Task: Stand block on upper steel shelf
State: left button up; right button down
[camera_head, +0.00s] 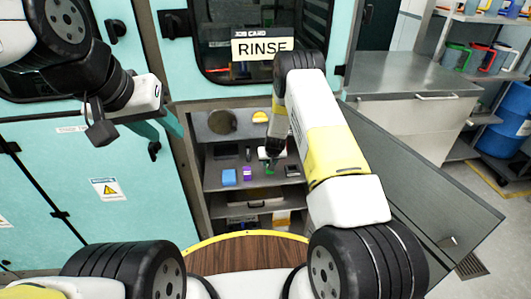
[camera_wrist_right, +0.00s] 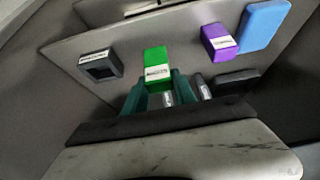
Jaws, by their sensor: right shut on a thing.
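A green block (camera_wrist_right: 157,62) with a white label is between the fingers of my right gripper (camera_wrist_right: 156,92), which is shut on it. In the head view the green block (camera_head: 269,168) shows small, just over the grey steel shelf (camera_head: 222,188) inside the open cabinet. I cannot tell whether it touches the shelf. My right gripper (camera_head: 270,155) reaches into the cabinet from above, partly hidden by its own arm. My left gripper (camera_head: 160,128) hangs outside, in front of the teal cabinet front, with its fingers apart and nothing seen between them.
On the shelf a blue block (camera_head: 229,177) and a purple block (camera_head: 247,174) stand left of the green one. A dark block (camera_head: 292,171) lies to its right. A lower shelf (camera_head: 230,211) is below. The open door panel (camera_head: 420,180) stands at the right.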

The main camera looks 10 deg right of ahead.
jog(key=shift+w+d+f, duration=0.1)
jog(key=shift+w+f, duration=0.1)
jog(key=shift+w, duration=0.3)
jog(key=shift+f, duration=1.55)
jog(key=shift+f, duration=0.2)
jog(key=c, duration=1)
grip_release()
jog(key=v, duration=1.2)
jog(key=shift+r, duration=0.2)
